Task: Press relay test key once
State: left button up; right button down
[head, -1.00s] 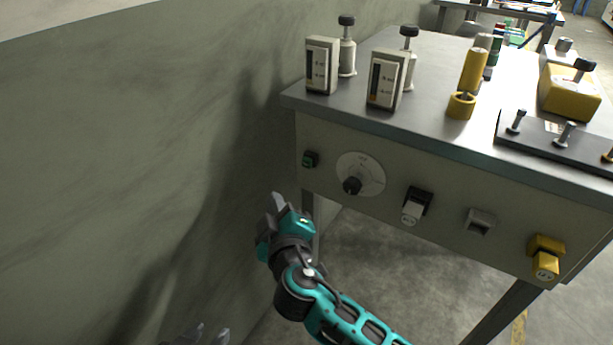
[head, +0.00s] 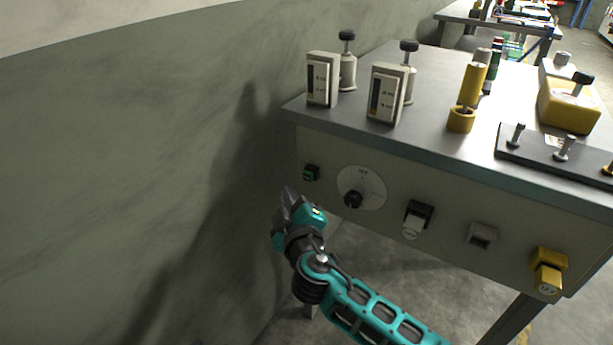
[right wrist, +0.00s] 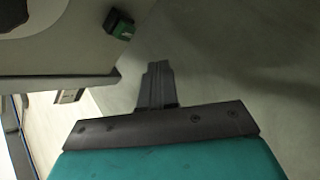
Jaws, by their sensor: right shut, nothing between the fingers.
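The front panel of the bench carries a small green key in a black housing (head: 311,173), a dial (head: 361,188), a white key in a black housing (head: 414,221), a grey key (head: 481,236) and a yellow key (head: 547,270). No label I can read says which is the relay test key. My right gripper (head: 289,193) is shut and empty, below and left of the green key and apart from it. In the right wrist view the shut fingers (right wrist: 158,72) point up, with the green key (right wrist: 119,25) up and left of them. My left gripper is not in view.
The wall (head: 130,170) stands close on the left of the bench. On the bench top (head: 425,140) stand two meters (head: 322,80) (head: 387,93), a yellow cylinder (head: 472,88), a yellow box (head: 569,106) and a dark terminal strip (head: 545,160). The floor below is open.

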aim_at(308, 176)
jog(key=w+d, duration=0.2)
jog(key=shift+w+b, duration=0.3)
jog(key=shift+w, duration=0.1)
dwell(0.9)
dwell(0.6)
jog(key=shift+w+d, duration=0.1)
jog(key=shift+w+d, duration=0.2)
jog(key=shift+w, duration=0.05)
dwell(0.4)
